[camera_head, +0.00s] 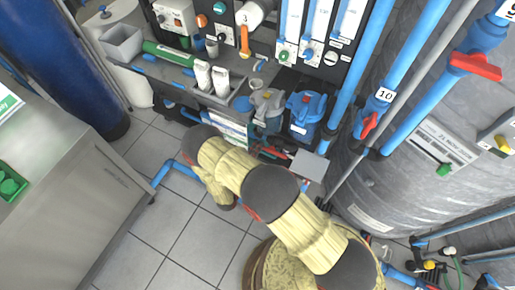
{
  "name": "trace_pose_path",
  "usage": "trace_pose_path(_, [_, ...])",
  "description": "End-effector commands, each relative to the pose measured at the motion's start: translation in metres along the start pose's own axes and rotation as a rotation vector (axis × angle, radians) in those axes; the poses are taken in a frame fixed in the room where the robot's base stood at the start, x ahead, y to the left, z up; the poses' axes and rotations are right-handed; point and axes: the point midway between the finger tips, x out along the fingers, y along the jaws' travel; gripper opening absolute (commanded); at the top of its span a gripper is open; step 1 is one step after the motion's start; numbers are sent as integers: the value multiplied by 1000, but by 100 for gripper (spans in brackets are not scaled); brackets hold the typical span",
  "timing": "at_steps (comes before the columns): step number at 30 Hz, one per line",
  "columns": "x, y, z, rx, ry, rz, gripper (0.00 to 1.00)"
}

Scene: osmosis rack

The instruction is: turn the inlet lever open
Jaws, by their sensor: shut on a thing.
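Several red levers show, and I cannot tell which is the inlet lever. A large red lever (476,66) sits on the blue pipe at the upper right. A smaller red lever (370,124) is on the blue pipe below the tag 10. A red piece (273,152) lies low below the blue pump housing, close to my arm. Another red bit (250,213) shows at the lower edge of my arm, mostly covered by it. My arm, in a pale yellow cover, bends across the lower middle. My gripper is hidden behind it, so its grip does not show.
A blue filter housing (305,112) and a grey plate (308,165) stand just beyond my arm. A large grey tank (425,135) fills the right. A steel cabinet (75,190) stands at the left. Blue pipe (180,176) runs over the tiles; the floor at lower left is mostly clear.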

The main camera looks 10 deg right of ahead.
Motion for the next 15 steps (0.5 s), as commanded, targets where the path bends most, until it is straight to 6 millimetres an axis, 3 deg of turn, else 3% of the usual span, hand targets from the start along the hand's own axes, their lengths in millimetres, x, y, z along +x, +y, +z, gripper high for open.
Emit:
trace_pose_path(10, [0,1,1,-4,-4,2,0])
trace_pose_path(11, [0,1,1,-4,-4,2,20])
trace_pose_path(15, [0,1,1,-3,-3,2,28])
